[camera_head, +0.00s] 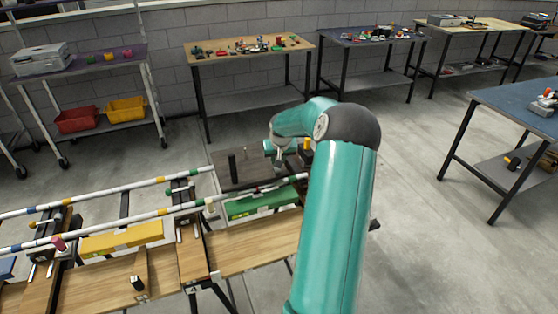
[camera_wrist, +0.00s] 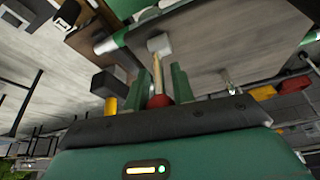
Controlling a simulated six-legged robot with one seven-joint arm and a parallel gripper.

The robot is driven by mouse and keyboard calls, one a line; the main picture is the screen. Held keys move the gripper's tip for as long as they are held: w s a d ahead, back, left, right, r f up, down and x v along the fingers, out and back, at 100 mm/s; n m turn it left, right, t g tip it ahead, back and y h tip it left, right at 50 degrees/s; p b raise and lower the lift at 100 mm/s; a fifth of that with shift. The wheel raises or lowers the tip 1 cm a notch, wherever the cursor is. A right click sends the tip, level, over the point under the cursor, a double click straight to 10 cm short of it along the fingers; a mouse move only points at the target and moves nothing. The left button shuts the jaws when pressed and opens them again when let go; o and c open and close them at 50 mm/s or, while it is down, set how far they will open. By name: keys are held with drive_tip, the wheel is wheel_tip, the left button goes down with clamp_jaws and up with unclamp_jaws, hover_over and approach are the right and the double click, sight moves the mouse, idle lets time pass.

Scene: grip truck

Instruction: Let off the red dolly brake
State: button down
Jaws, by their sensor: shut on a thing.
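The red brake lever shows in the wrist view as a red ball knob (camera_wrist: 163,100) on a thin tan rod. The rod runs up to a pale grey block (camera_wrist: 160,44). My gripper (camera_wrist: 160,82) has its two green fingers on either side of this lever and is shut on it. In the head view my gripper (camera_head: 281,163) is low over the dark deck (camera_head: 240,172) at the right end of the bench. The lever is mostly hidden there by my wrist, so its exact angle cannot be told from that view.
A yellow-topped black post (camera_head: 306,144) stands close right of my gripper, and a black post (camera_head: 232,167) stands to its left. Striped rails (camera_head: 150,215) and a green block (camera_head: 262,201) lie in front. Tables stand behind across open floor.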

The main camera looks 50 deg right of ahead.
drive_tip(key=shift+w, duration=0.15)
idle(0.4)
drive_tip(key=c, duration=1.2)
unclamp_jaws()
drive_tip(key=shift+c, duration=0.2)
drive_tip(key=v, duration=1.3)
drive_tip(key=shift+w+r, duration=0.2)
drive_tip(key=shift+r, duration=0.25)
